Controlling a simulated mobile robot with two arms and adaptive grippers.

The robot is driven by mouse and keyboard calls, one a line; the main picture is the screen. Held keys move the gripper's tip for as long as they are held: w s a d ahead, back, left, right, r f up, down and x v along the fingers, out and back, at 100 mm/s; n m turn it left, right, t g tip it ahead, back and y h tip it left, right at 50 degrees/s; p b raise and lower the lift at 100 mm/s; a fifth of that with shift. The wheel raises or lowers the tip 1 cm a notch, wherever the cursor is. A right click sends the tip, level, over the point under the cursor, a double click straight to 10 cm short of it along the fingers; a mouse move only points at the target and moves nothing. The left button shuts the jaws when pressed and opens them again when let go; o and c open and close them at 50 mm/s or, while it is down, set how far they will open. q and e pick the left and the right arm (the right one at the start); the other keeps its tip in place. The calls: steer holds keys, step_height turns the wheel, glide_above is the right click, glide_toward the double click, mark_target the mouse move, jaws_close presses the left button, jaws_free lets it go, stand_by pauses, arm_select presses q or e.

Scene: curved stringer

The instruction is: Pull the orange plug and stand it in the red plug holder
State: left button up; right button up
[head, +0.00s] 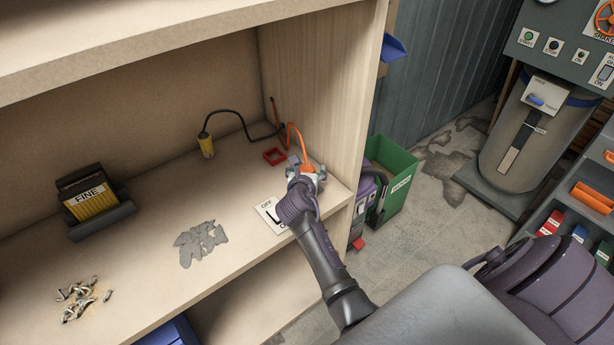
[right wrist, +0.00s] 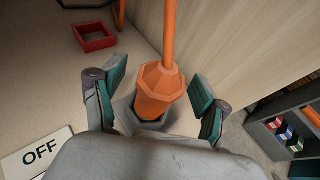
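The orange plug (right wrist: 158,90) stands in a grey socket (right wrist: 152,124), with its orange cord rising from the top. In the head view the plug (head: 308,169) is mostly covered by my right gripper (head: 306,173). In the right wrist view the two teal-padded fingers of this gripper (right wrist: 156,80) are spread on either side of the plug, with gaps showing on both sides. The red plug holder (head: 275,161) is a low square frame lying on the shelf, left of the plug. It also shows in the right wrist view (right wrist: 101,46) and looks empty. My left gripper is not visible.
An OFF switch plate (head: 267,210) lies beside my right gripper. The wooden side wall (head: 322,90) is close on the right. A FINE block (head: 88,200) and grey scraps (head: 200,243) lie farther left.

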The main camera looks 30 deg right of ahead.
steer(key=c, duration=1.3)
